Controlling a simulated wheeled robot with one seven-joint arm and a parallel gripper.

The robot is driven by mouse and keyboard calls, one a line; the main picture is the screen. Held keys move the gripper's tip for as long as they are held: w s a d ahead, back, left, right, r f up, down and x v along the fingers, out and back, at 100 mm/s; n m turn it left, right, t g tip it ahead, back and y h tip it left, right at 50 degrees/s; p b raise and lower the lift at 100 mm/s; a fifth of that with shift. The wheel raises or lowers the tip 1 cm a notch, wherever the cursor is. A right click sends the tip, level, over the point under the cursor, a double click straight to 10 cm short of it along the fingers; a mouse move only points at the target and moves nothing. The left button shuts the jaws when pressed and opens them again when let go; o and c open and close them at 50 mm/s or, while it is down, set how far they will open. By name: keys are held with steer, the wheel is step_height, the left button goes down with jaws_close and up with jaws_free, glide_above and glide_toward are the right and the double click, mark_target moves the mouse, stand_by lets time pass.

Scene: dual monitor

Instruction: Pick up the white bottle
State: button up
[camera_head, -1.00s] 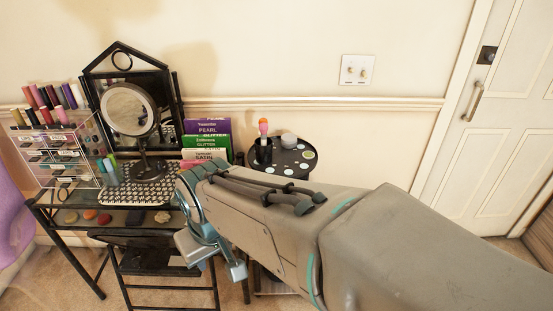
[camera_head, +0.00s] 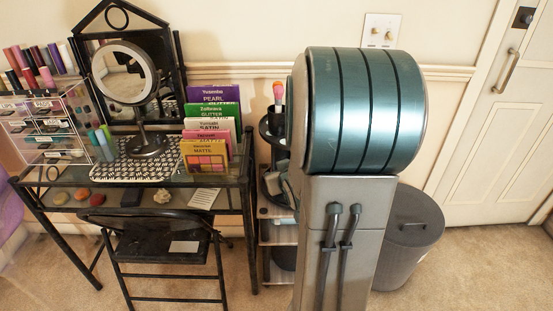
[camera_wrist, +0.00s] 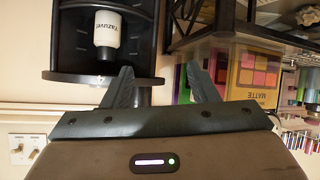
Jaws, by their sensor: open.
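The white bottle (camera_wrist: 108,35) shows in the wrist view, at the upper left, with dark lettering and a black cap pointing down in the picture. It is within a dark round shelf stand (camera_wrist: 75,77). My gripper (camera_wrist: 157,68) is open, with its two fingers spread and nothing between them. The bottle lies beyond the left fingertip, apart from it. In the head view my arm hides much of the stand, and I cannot make out the bottle there.
A vanity table (camera_head: 190,185) with a round mirror (camera_head: 124,72) and upright colour palettes (camera_head: 205,158) stands left of the stand. A folding chair (camera_head: 165,250) is in front of it. A grey bin (camera_head: 411,240) stands at the right. Carpet is open at front right.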

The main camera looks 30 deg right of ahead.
steer(key=s+d+f+m+t+h+b, duration=0.2)
steer(key=s+d+f+t+b, duration=0.1)
steer(key=d+f+t+b, duration=0.5)
steer(key=shift+w+d+r+g+p, duration=0.35)
steer(key=shift+w+d, duration=0.6)
steer(key=shift+w, duration=1.25)
steer(key=shift+w+d+r+g+p, duration=0.2)
steer(key=shift+w+d+g, duration=0.5)
steer(key=shift+w, duration=1.45)
steer(key=shift+w+d+r+g+p, duration=0.15)
steer(key=shift+w+d+r+p, duration=0.15)
steer(key=shift+w+d, duration=1.4)
steer(key=shift+w+a, duration=0.45)
steer(key=shift+a, duration=0.05)
steer(key=c, duration=0.8)
